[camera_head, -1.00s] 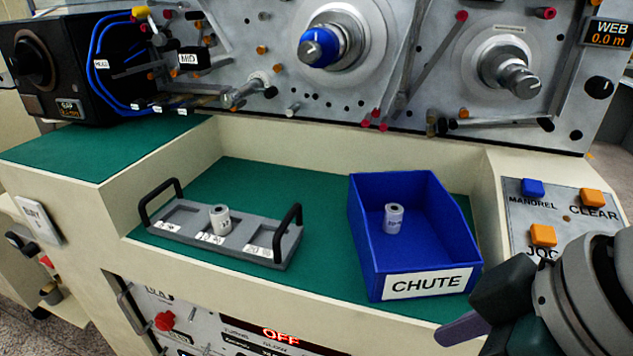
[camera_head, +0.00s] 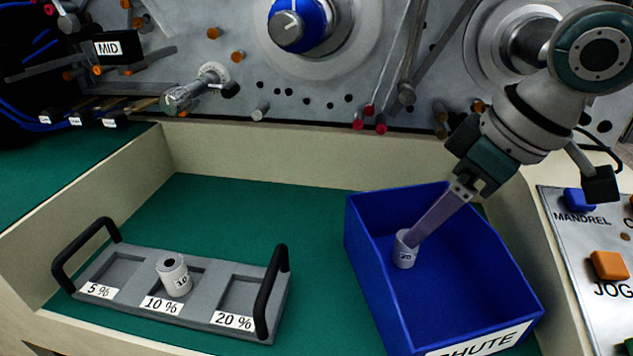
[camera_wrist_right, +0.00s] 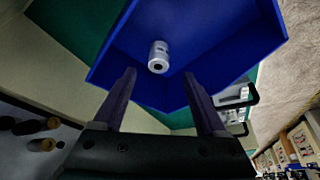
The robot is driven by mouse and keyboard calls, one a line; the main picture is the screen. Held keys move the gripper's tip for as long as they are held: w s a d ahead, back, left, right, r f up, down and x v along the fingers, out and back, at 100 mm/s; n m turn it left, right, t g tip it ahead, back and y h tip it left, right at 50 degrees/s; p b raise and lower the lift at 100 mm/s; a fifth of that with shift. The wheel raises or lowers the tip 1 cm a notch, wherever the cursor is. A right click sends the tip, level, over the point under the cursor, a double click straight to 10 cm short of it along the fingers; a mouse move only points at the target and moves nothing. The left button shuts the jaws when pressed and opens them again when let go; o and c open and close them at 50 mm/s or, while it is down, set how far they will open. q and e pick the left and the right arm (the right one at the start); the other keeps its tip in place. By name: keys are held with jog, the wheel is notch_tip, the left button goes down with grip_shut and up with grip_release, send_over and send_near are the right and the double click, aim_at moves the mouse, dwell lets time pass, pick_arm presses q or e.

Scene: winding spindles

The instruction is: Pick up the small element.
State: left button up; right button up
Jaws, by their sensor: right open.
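A small white cylindrical element (camera_head: 403,254), its label seeming to read 20, stands inside the blue chute bin (camera_head: 365,290), near its left wall. My right gripper (camera_head: 417,238) reaches down into the bin from the upper right, its fingertips right by the element's top. In the right wrist view the fingers (camera_wrist_right: 159,76) are apart and empty, with the element (camera_wrist_right: 158,58) lying ahead, in line with the gap between them. A second white element (camera_head: 174,279), labelled 10, stands in the 10 % slot of the grey tray (camera_head: 192,324). My left gripper is out of view.
The tray has black handles, with empty 5 % and 20 % slots. Green mat (camera_head: 310,230) lies clear between tray and bin. The bin's walls rise around the element. The machine panel (camera_head: 310,85) stands behind; a button panel (camera_head: 585,270) is at right.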

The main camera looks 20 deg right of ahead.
aim_at(406, 249)
jog(key=x, duration=0.6)
jog(key=shift+f+b, duration=0.1)
jog(key=shift+b, duration=0.25)
jog(key=shift+d, duration=0.1)
grip_shut()
